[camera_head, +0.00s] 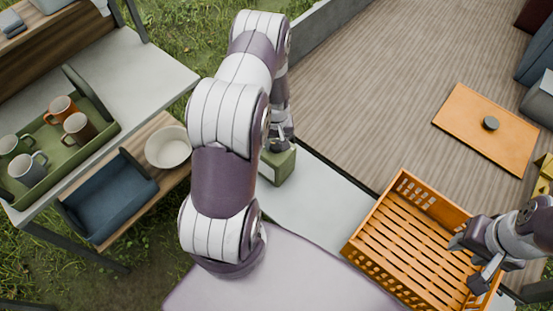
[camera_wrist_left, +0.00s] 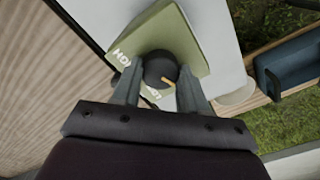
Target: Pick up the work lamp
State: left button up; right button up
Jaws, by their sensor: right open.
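A green block-shaped thing (camera_head: 278,165), likely the work lamp, stands on the pale surface below my left gripper (camera_head: 281,140). In the left wrist view its green body (camera_wrist_left: 150,28) carries white lettering. A dark round part (camera_wrist_left: 160,68) with a small orange piece shows in front of it. The fingers of my left gripper (camera_wrist_left: 158,80) stand on either side of the dark part; whether they touch it cannot be told. My right gripper (camera_head: 474,262) is open over the right side of the orange crate.
An empty orange slatted crate (camera_head: 372,222) stands at the right. At the left are a green tray (camera_head: 103,117) with several mugs, a blue bin (camera_head: 140,205) and a white bowl (camera_head: 167,147). An orange board (camera_head: 465,115) with a dark disc lies on the wooden floor.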

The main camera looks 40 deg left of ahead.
pick_arm(q)
grip_shut()
jog(key=shift+w+a+r, duration=0.1)
